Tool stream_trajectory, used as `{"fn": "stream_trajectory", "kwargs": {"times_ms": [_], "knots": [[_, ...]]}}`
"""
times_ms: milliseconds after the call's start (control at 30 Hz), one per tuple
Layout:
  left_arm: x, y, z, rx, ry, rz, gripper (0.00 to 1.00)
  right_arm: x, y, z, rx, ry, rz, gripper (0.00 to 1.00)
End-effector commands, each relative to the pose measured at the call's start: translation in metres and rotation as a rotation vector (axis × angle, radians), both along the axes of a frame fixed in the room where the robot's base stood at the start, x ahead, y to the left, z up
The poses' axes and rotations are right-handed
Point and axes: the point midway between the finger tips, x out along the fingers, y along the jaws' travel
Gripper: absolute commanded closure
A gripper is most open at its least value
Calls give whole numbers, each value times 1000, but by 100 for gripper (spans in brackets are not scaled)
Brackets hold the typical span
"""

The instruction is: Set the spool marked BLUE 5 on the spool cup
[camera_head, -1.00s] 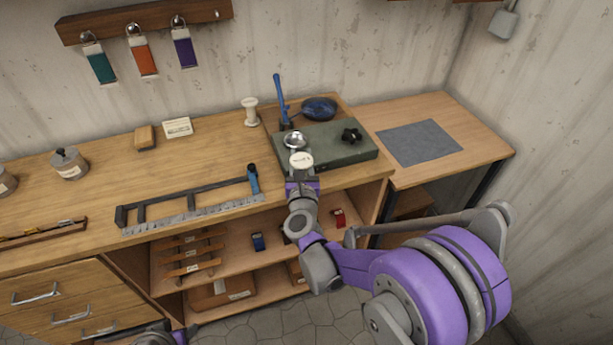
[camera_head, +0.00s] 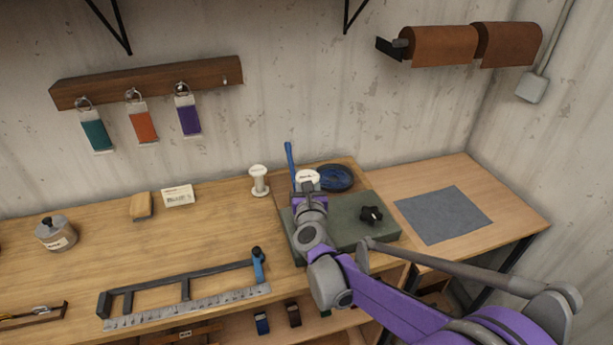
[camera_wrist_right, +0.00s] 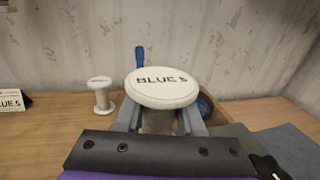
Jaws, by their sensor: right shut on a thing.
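My right gripper (camera_head: 309,190) is shut on a white spool (camera_head: 307,177). In the right wrist view the top of this spool (camera_wrist_right: 162,86) reads BLUE 5, and it stands about upright between the fingers. The gripper is over the back left part of a green block (camera_head: 345,224). The spool cup cannot be made out now; my gripper and the spool cover the spot where a shiny round metal piece showed earlier. Whether the spool touches anything below is hidden. My left gripper is out of view.
Another white spool (camera_head: 259,181) stands left of the block. A blue handle (camera_head: 289,160), a dark blue coil (camera_head: 337,178) and a black knob (camera_head: 371,215) are close to my gripper. A grey mat (camera_head: 443,214) lies clear at right. A white card (camera_head: 178,195) stands at left.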

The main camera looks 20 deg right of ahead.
Motion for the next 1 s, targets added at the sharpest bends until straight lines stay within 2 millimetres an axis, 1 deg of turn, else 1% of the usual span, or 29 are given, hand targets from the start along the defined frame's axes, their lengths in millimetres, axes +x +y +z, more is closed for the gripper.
{"fn": "stream_trajectory", "kwargs": {"times_ms": [167, 267, 733, 833, 1000], "knots": [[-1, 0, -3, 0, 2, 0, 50, -1, 0, -3, 0, 1, 0, 100], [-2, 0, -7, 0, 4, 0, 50, -1, 0, -9, 0, 1, 0, 100], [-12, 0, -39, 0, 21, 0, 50, -1, 0, -54, -1, 2, 0, 100], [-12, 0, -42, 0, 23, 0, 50, -1, 0, -58, 0, 1, 0, 100], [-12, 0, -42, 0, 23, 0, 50, 0, 0, -59, 0, 0, 0, 100]]}}
